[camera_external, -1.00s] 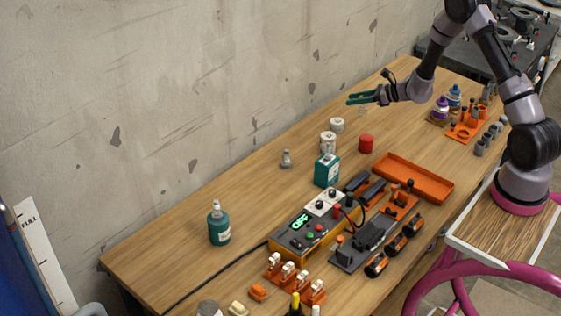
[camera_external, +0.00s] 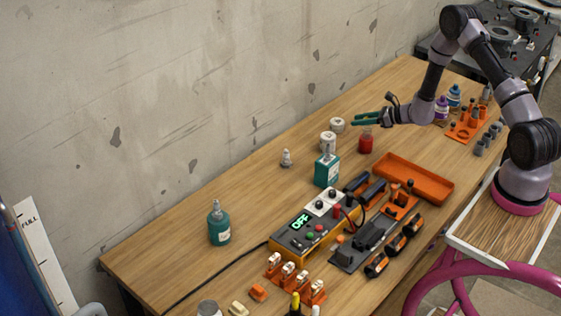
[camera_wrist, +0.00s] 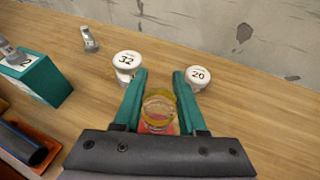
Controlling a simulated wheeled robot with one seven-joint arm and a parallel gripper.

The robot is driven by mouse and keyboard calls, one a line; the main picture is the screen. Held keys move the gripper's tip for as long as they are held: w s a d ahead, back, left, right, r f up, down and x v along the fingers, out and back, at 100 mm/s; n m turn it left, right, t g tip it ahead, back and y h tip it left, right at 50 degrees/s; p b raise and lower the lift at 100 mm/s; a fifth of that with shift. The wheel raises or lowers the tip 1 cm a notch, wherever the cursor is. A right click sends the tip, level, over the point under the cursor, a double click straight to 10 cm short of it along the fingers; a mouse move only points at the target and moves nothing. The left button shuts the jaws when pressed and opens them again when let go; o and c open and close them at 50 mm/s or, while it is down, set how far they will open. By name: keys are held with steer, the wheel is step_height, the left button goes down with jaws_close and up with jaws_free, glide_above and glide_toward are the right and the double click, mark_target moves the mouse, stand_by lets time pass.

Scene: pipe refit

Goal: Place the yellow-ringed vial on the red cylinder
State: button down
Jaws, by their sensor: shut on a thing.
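The clear yellow-ringed vial (camera_wrist: 159,104) is upright between the teal fingers of my gripper (camera_wrist: 161,78), which is shut on it. In the external view my gripper (camera_external: 356,119) reaches left over the red cylinder (camera_external: 366,145), with the small, faint vial (camera_external: 367,130) under the fingers. The vial is right above the cylinder top; I cannot tell whether they touch. In the wrist view the red cylinder (camera_wrist: 158,128) shows below and through the vial, mostly hidden by it and by my gripper.
White weights marked 32 (camera_wrist: 127,62) and 20 (camera_wrist: 199,76) stand close beyond the fingers. The table by the wall is mostly clear.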

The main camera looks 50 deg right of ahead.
steer(key=shift+f, duration=0.1)
steer(key=shift+c, duration=2.4)
jaws_free()
